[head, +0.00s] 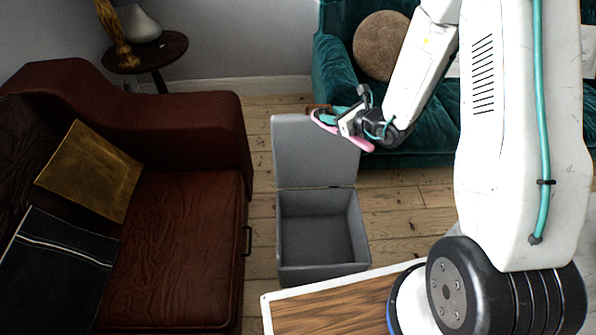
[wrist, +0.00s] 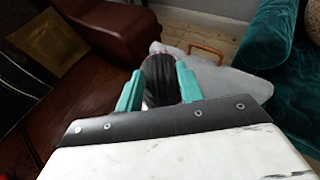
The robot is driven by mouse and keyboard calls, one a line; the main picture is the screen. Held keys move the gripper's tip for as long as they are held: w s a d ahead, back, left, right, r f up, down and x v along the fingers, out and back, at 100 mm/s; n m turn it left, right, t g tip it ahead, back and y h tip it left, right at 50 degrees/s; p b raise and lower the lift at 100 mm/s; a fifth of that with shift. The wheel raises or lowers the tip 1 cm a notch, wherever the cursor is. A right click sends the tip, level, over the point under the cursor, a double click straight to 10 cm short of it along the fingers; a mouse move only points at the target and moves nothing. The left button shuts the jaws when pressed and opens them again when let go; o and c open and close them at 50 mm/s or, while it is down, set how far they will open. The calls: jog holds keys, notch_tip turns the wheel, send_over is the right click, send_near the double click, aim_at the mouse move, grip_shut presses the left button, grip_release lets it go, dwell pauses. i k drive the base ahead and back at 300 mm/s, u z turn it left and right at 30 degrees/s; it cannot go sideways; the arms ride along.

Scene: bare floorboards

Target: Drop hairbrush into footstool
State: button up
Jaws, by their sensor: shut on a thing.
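The footstool (head: 323,272) is a grey box on the floor with its lid (head: 316,152) standing open at the back. Its inside looks empty. My gripper (head: 338,117) is up near the top edge of the lid, behind and above the box opening. It is shut on the hairbrush (head: 357,142), which has a pink body. In the wrist view the dark bristle side of the hairbrush (wrist: 160,80) sits between the two teal fingers (wrist: 158,88). The grey lid (wrist: 228,80) shows beyond it there.
A dark red leather sofa (head: 185,240) with cushions stands close on the left. A teal sofa (head: 335,75) with a round cushion (head: 381,45) is behind on the right. A wooden-topped surface (head: 335,305) is in front. A small side table (head: 155,52) stands at the back left.

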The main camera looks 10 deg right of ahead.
aim_at(324, 250)
jog(key=u, duration=0.85)
jog(key=k, duration=1)
jog(key=z, duration=0.65)
jog(key=i, duration=1)
jog(key=u, duration=0.35)
jog(key=k, duration=0.35)
jog(key=u, duration=0.3)
